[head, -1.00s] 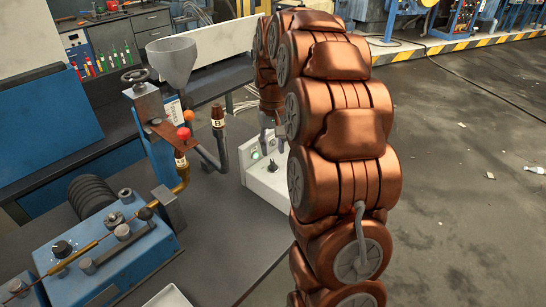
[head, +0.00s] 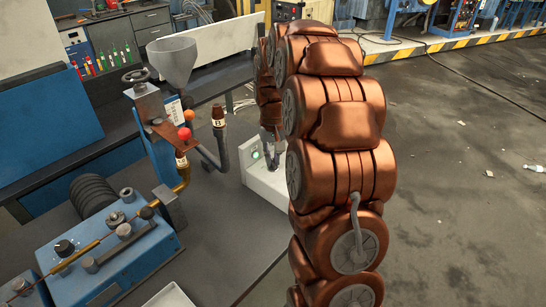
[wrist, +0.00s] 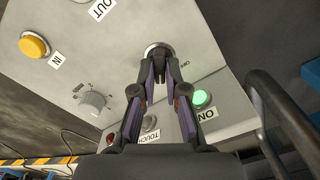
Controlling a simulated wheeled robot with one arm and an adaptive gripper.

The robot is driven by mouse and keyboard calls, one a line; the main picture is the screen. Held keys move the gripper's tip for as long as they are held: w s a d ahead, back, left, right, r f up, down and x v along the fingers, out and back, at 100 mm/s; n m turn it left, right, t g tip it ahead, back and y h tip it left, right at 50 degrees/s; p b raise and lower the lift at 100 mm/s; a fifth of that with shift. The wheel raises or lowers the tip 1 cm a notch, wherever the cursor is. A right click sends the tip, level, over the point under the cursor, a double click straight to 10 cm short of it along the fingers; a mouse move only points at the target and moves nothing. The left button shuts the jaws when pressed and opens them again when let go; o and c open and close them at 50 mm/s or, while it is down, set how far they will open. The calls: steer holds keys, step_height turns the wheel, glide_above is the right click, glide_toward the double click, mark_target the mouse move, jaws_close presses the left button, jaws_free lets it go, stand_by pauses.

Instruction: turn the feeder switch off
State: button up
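A pale grey control box (wrist: 215,85) fills much of the wrist view. A round metal switch mount (wrist: 158,48) is on its face, partly covered by my fingers, with a small label (wrist: 185,64) beside it. A lit green lamp (wrist: 200,98) has an ON label. My gripper (wrist: 158,72) reaches over the face with a gap between its fingers, their tips at the round mount. I cannot tell whether they touch the switch lever, which is hidden. In the head view the box (head: 266,184) stands behind my arm, its green lamp (head: 255,155) lit.
The wrist view also shows a yellow button (wrist: 34,44) near an IN label, a grey rotary knob (wrist: 93,103) and a TOUCH label (wrist: 149,136). In the head view a blue machine (head: 110,255), a grey funnel (head: 172,62) and a bent pipe (head: 222,150) stand left of the box.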

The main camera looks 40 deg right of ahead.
jaws_close()
steer(key=shift+n, duration=0.4)
steer(key=shift+a+f+n+b, duration=0.1)
steer(key=shift+n+b, duration=0.65)
steer(key=shift+n, duration=0.25)
steer(key=n+b, duration=0.1)
steer(key=n, duration=0.2)
steer(key=shift+n, duration=0.3)
steer(key=n, duration=0.4)
steer(key=shift+a, duration=0.1)
steer(key=shift+n, duration=1.7)
steer(key=shift+s, duration=0.1)
